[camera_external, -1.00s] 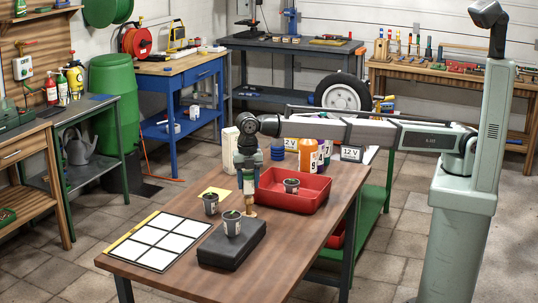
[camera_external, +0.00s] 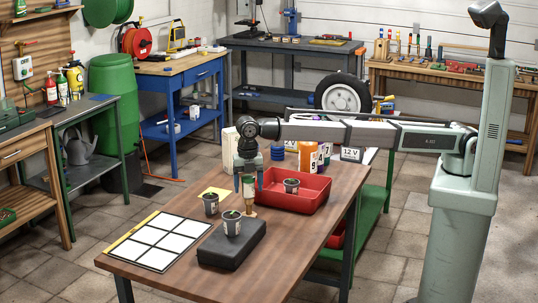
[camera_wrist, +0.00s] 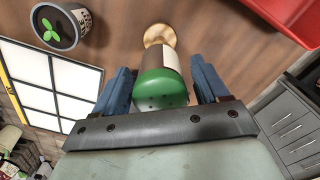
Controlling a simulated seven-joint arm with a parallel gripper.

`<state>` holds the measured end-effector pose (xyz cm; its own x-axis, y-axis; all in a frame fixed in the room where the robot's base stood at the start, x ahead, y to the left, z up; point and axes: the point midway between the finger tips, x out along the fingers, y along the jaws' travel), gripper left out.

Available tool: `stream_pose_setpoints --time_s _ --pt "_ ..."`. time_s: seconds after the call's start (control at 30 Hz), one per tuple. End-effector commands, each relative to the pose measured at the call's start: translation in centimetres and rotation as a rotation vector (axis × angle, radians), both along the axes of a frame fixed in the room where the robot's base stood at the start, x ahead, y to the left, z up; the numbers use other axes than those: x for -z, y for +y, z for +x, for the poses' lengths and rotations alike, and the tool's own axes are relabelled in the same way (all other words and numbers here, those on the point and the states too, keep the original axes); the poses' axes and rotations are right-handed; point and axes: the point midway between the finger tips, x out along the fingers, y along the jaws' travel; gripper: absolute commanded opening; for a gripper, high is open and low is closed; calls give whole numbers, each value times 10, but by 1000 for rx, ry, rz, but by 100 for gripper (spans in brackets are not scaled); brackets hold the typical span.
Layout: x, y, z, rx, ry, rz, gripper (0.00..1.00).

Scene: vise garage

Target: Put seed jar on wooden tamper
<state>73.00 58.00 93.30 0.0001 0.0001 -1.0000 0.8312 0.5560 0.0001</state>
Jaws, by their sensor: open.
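The seed jar (camera_wrist: 162,86), with a green lid and a pale label, is between my fingers in the wrist view. In the outside view the jar (camera_external: 248,187) appears upright, directly above the wooden tamper (camera_external: 249,212). The tamper's round light-wood end (camera_wrist: 160,35) shows beyond the jar; the rest of it is mostly hidden. The jar appears to rest on the tamper, though the contact is hard to see. My gripper (camera_external: 249,183) is open around the jar, with a finger on each side. The wrist view shows gaps between my gripper (camera_wrist: 162,85) and the jar.
A potted seedling (camera_external: 232,223) stands on a dark block (camera_external: 232,248) in front. Another pot (camera_external: 210,204) is left of the tamper. A red tray (camera_external: 310,202) holding a pot is close on the right. A white-celled panel (camera_external: 160,240) lies left.

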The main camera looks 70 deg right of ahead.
Motion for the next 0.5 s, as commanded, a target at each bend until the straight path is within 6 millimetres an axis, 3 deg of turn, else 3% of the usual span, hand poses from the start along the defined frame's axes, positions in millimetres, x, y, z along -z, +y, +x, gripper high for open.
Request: stream_pose_setpoints --time_s 0.27,0.5 --pt "-24 1 1 0 -1 1 74" --pt "-70 1 1 0 -2 1 74"
